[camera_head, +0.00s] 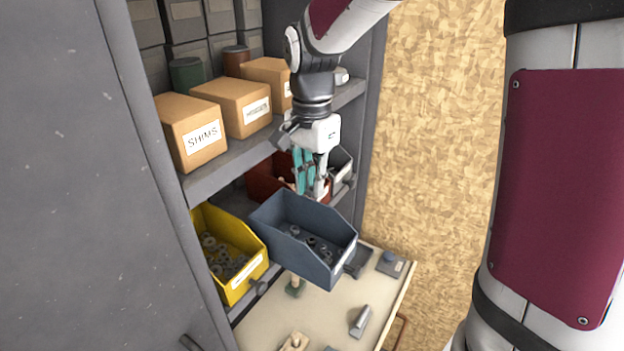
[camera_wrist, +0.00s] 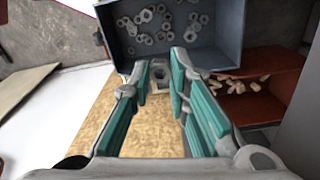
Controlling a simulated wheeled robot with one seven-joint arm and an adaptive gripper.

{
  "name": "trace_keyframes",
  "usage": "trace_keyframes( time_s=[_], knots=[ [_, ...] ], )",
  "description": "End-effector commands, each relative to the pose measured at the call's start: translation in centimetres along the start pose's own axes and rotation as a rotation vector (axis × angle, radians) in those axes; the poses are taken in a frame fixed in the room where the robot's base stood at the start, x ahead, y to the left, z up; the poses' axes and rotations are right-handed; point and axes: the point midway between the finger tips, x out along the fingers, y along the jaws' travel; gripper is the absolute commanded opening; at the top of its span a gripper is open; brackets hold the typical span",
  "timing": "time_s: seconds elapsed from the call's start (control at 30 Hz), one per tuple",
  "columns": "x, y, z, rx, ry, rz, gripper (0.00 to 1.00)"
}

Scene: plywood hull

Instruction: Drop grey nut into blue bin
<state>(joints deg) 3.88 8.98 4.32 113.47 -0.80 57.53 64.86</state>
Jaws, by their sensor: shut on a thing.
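The blue bin (camera_head: 318,262) juts out from the lower shelf and holds several small nuts and washers. It fills the top of the wrist view (camera_wrist: 230,35). My gripper (camera_head: 311,193) points down above the back edge of the blue bin in the head view. In the wrist view my gripper (camera_wrist: 160,72) has its teal-padded fingers on either side of a grey nut (camera_wrist: 159,73), held at the fingertips. The nut shows just outside the bin's edge in that picture. In the head view I cannot make out the nut at the fingertips.
A yellow bin (camera_head: 250,268) with grey parts stands left of the blue bin. A red bin (camera_head: 264,180) is behind, beside my gripper. Cardboard boxes (camera_head: 200,135) sit on the shelf above. A bench (camera_head: 325,315) with small items lies below.

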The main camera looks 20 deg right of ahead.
Motion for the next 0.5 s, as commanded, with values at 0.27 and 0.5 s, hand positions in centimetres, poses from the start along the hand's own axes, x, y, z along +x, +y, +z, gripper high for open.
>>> trace_keyframes(
  time_s=[0.27, 0.5],
  knots=[
    [3.3, -0.2, -0.1, -0.001, 0.000, 0.002, 0.02],
    [5.2, -0.1, 0.0, -0.001, 0.000, 0.002, 0.02]
  ],
)
